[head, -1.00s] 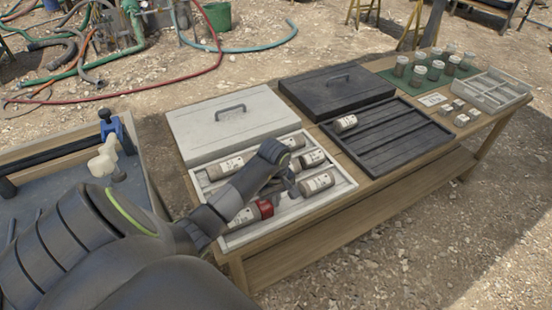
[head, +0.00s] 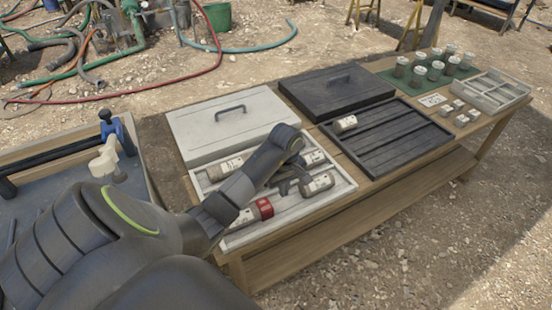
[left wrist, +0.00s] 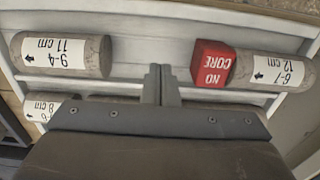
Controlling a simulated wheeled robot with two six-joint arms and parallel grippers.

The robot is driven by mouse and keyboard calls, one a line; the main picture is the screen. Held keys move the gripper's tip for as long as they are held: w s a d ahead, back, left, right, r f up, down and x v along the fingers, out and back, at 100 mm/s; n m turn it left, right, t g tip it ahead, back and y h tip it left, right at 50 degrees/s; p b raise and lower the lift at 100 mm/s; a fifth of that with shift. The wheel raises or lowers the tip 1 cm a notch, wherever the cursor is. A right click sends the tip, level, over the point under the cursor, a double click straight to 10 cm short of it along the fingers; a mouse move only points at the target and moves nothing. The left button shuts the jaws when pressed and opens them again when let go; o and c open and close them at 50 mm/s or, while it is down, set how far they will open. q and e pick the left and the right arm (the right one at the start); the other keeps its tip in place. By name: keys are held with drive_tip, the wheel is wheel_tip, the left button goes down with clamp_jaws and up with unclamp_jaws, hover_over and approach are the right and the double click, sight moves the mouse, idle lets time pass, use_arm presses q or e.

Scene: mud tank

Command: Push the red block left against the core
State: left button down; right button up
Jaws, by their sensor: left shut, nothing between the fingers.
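The red block (head: 264,208), marked "NO CORE", lies in the front row of the white tray (head: 343,188). Its left end in the head view is against or very near a labelled core (head: 243,216); I cannot tell if they touch. In the left wrist view, the red block (left wrist: 212,64) is left of that core (left wrist: 272,70), marked 6-7. My left gripper (head: 284,187) is shut and empty over the tray, between the red block and another core (head: 318,183). Its fingers (left wrist: 160,84) are apart from the red block in the wrist view. The right gripper is out of view.
More cores, including one at the back left (head: 224,168), lie in the tray. A white lid (head: 215,135) lies behind it. A black tray (head: 390,138) with one core (head: 345,123) stands to the right, with a black lid (head: 335,95) behind.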

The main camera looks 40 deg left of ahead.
use_arm(q)
wheel_tip(320, 180, up, 6)
drive_tip(key=p, duration=0.3)
drive_tip(key=shift+s, duration=0.1)
idle(0.6)
